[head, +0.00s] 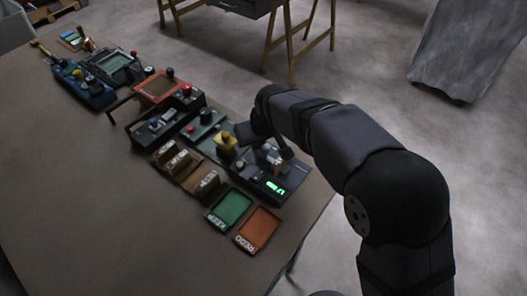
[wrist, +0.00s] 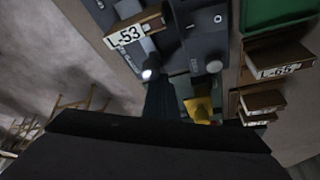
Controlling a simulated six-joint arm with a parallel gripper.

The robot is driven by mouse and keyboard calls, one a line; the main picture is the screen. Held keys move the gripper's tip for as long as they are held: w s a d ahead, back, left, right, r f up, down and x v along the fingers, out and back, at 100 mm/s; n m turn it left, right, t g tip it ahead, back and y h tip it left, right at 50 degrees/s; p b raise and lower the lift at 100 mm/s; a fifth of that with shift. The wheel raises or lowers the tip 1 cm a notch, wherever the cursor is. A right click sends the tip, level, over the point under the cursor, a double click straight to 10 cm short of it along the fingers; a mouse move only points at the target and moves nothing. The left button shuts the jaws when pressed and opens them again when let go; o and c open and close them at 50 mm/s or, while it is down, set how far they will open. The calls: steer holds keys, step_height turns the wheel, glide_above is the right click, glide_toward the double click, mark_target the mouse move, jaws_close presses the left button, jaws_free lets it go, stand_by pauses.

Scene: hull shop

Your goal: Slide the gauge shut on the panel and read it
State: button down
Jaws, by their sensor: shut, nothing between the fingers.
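The gauge (head: 260,182) is a dark box with a lit green readout (head: 272,187), near the table's right edge. Its digits are too small to read surely. In the wrist view the gauge (wrist: 205,48) shows close up, with a brown panel labelled L-53 (wrist: 128,35) at it. I cannot tell whether the jaw touches the panel. A pale round knob end (wrist: 147,74) shows beside my fingers. My gripper (wrist: 165,88) is shut and empty, close over the gauge; in the head view its tip (head: 268,150) is partly hidden by the arm.
A green tray (head: 231,207) and an orange tray (head: 258,229) lie in front of the gauge. Brown labelled panels (head: 178,160) stand in a rack to the left, one marked L-65 (wrist: 272,71). A yellow-topped device (head: 226,143) is close by.

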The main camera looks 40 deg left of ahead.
steer(key=shift+a, duration=0.15)
steer(key=shift+a+p, duration=0.4)
steer(key=shift+p, duration=0.1)
step_height(320, 180, up, 6)
steer(key=p, duration=0.4)
steer(key=shift+p, duration=0.4)
stand_by(0.4)
